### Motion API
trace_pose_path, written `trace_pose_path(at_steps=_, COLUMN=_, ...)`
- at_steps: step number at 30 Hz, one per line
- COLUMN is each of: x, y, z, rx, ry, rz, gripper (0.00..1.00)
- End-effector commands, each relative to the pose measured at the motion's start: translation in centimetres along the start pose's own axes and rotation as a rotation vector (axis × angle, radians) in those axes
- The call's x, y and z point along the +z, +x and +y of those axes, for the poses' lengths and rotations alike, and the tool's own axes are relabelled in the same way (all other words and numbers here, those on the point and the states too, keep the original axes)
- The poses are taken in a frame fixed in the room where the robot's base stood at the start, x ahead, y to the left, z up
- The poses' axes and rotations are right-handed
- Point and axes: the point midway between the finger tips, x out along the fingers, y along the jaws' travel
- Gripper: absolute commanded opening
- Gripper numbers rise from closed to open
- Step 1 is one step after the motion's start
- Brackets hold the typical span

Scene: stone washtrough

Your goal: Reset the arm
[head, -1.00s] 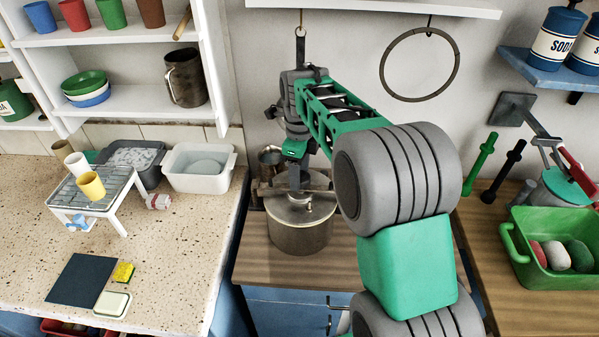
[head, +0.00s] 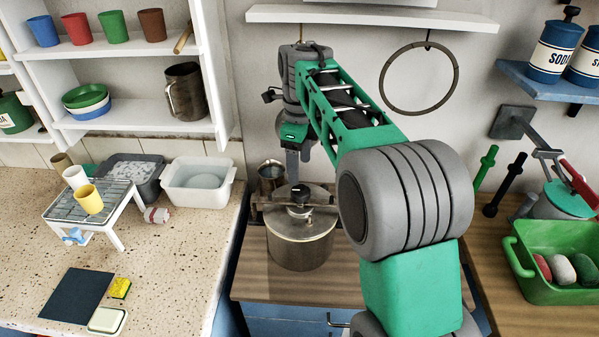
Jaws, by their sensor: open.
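My gripper (head: 297,168) hangs at the end of my grey and green arm, pointing down. It is open and empty, above the lidded metal pot (head: 300,247) and apart from it. The pot stands on the wooden counter, and the dark knob (head: 299,196) on its lid shows clear below the gripper. Part of the gripper's finger area is small and overlapped in this view.
A metal jug (head: 271,176) stands behind the pot. A white shelf (head: 372,17) and a hanging ring (head: 385,80) are on the wall above. A green tub (head: 522,270) stands at right, a yellow cup (head: 89,200) on a wire rack (head: 108,222) at left.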

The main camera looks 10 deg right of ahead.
Motion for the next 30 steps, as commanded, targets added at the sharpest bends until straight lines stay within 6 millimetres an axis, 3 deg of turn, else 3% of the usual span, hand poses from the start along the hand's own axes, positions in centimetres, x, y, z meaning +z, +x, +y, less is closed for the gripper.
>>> trace_pose_path(at_steps=11, x=-0.2, y=-0.3, z=0.4, rx=-0.008, ry=-0.045, rz=-0.005, gripper=0.69)
trace_pose_path(at_steps=14, x=-1.4, y=-0.7, z=2.1, rx=-0.042, ry=-0.264, rz=-0.02, gripper=0.69)
trace_pose_path(at_steps=20, x=-5.2, y=-0.2, z=8.0, rx=-0.175, ry=-0.995, rz=-0.014, gripper=0.69)
trace_pose_path(at_steps=24, x=-8.0, y=1.9, z=12.3, rx=-0.276, ry=-1.519, rz=0.052, gripper=0.69)
trace_pose_path(at_steps=27, x=-9.6, y=3.9, z=14.8, rx=-0.332, ry=-1.83, rz=0.12, gripper=0.69)
trace_pose_path(at_steps=30, x=-10.6, y=5.4, z=16.3, rx=-0.363, ry=-2.035, rz=0.176, gripper=0.69)
